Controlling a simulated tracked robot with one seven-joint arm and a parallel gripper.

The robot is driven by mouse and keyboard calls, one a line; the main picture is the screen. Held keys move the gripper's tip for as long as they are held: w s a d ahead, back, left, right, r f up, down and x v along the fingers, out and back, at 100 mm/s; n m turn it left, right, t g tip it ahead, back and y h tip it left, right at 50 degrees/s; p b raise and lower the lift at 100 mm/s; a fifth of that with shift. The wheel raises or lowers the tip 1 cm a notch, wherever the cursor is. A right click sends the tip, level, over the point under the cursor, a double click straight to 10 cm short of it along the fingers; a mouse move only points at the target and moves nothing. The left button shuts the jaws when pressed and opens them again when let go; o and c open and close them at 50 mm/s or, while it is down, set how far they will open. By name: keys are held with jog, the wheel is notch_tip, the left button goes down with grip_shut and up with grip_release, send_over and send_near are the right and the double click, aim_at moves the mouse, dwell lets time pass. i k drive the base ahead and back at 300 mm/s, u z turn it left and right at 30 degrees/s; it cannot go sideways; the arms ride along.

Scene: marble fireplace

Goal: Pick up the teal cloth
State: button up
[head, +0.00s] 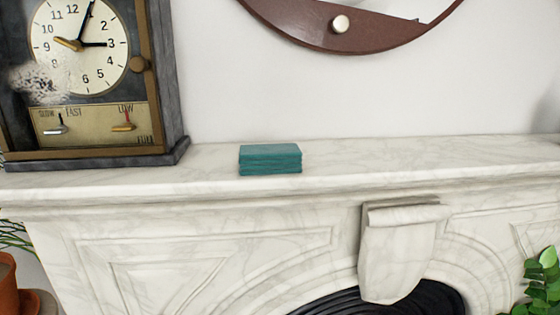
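The teal cloth (270,160) is a neatly folded, flat stack of layers. It lies on the white marble mantel shelf (400,155), close to the front edge and a little left of the middle of the head view. Nothing covers or touches it from above. My gripper is not in view.
A large dark clock (85,75) stands on the mantel left of the cloth, with a gap between. A round brown-framed mirror (310,35) hangs above. The shelf right of the cloth is clear. Plants (545,280) and a terracotta pot (12,290) are below at the sides.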

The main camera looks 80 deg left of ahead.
aim_at(285, 159)
jog(key=u, duration=5.6)
jog(key=i, duration=0.15)
jog(key=z, duration=2.7)
